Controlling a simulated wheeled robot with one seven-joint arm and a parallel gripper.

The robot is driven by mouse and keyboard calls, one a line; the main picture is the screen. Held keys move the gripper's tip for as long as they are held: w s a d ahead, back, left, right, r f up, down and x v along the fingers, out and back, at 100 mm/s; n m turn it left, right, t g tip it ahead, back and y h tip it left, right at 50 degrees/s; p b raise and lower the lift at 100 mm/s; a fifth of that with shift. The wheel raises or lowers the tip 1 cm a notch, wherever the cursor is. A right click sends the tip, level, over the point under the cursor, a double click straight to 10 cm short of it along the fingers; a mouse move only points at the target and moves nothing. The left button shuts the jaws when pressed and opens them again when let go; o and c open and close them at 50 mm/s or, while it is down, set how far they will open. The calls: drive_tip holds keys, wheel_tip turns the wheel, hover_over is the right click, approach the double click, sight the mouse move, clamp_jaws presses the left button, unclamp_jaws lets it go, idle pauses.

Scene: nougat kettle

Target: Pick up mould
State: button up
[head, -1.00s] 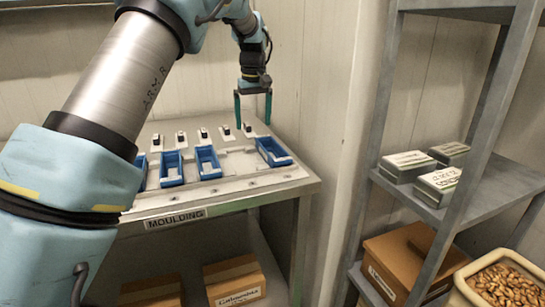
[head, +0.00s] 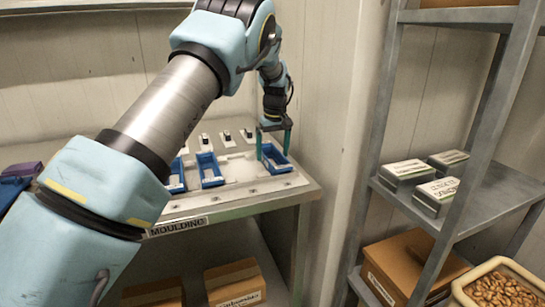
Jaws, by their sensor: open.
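My gripper (head: 273,154) is open, with its two green fingers pointing down at the right end of the moulding table. The fingers stand on either side of a blue tray-shaped mould (head: 275,166), close to its far part. Whether they touch it I cannot tell. A second blue mould (head: 210,171) lies to the left on the table, with a third blue mould (head: 177,182) beside it, partly hidden by my arm.
The moulding table (head: 240,170) has several small black-and-white fittings along its back. A metal shelf (head: 490,190) with grey boxes (head: 437,193) stands to the right. A wall is close behind the table. Cardboard boxes (head: 235,284) sit below it.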

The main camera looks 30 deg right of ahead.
drive_tip(key=shift+w+f, duration=0.1)
drive_tip(key=shift+f, duration=0.55)
clamp_jaws()
idle(0.4)
